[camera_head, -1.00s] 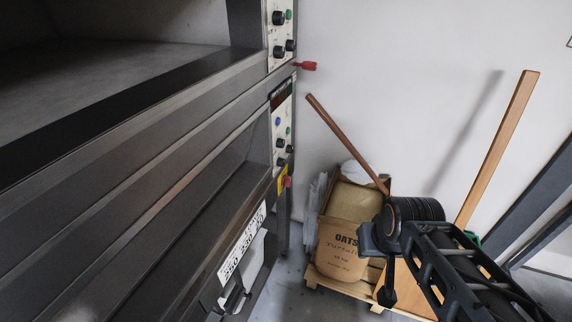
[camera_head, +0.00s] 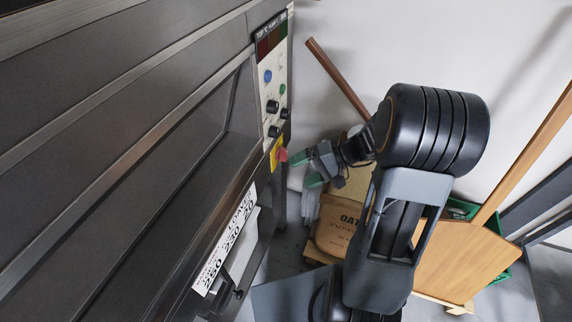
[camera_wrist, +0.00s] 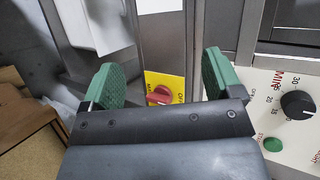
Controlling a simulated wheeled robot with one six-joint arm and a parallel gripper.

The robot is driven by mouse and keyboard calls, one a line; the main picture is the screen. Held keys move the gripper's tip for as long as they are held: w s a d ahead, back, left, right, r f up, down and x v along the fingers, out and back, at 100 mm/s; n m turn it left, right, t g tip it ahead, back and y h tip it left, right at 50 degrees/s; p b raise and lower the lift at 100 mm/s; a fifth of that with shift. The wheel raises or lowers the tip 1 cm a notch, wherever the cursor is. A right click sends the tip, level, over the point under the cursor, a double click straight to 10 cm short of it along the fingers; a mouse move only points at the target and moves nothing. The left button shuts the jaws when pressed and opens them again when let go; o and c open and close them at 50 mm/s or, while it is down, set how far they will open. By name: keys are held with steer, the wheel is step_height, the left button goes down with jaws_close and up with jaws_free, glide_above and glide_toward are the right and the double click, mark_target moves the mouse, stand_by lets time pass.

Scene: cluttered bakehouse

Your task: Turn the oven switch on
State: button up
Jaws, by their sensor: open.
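The oven switch is a red knob (camera_head: 282,155) on a yellow plate (camera_head: 274,158), low on the oven's control column. In the wrist view the red knob (camera_wrist: 159,95) and yellow plate (camera_wrist: 178,84) show between my fingers, with lettering beside the knob. My gripper (camera_head: 305,168) is just right of the knob in the head view. In the wrist view my gripper (camera_wrist: 162,80) is open and empty, its green-padded fingers on either side of the knob. The knob appears apart from both pads. The oven (camera_head: 110,130) fills the left of the head view.
Above the switch is a control panel (camera_head: 272,90) with black knobs and coloured buttons; it shows at right in the wrist view (camera_wrist: 262,140). An oats sack (camera_head: 335,232), a leaning wooden pole (camera_head: 338,80), a wooden board (camera_head: 465,262) and a green crate (camera_head: 500,275) stand behind my arm.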

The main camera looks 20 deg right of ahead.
mark_target(282, 154)
steer(key=w+d+f+m+t+y+b, duration=0.35)
steer(key=w+d+f+t, duration=0.25)
steer(key=d+f+t, duration=0.25)
steer(key=shift+m+h, duration=0.25)
steer(key=shift+h, duration=0.3)
steer(key=x, duration=0.8)
steer(key=p+x, duration=0.1)
steer(key=x, duration=0.3)
steer(key=shift+w+r, duration=0.25)
steer(key=shift+w, duration=0.35)
steer(key=c, duration=0.9)
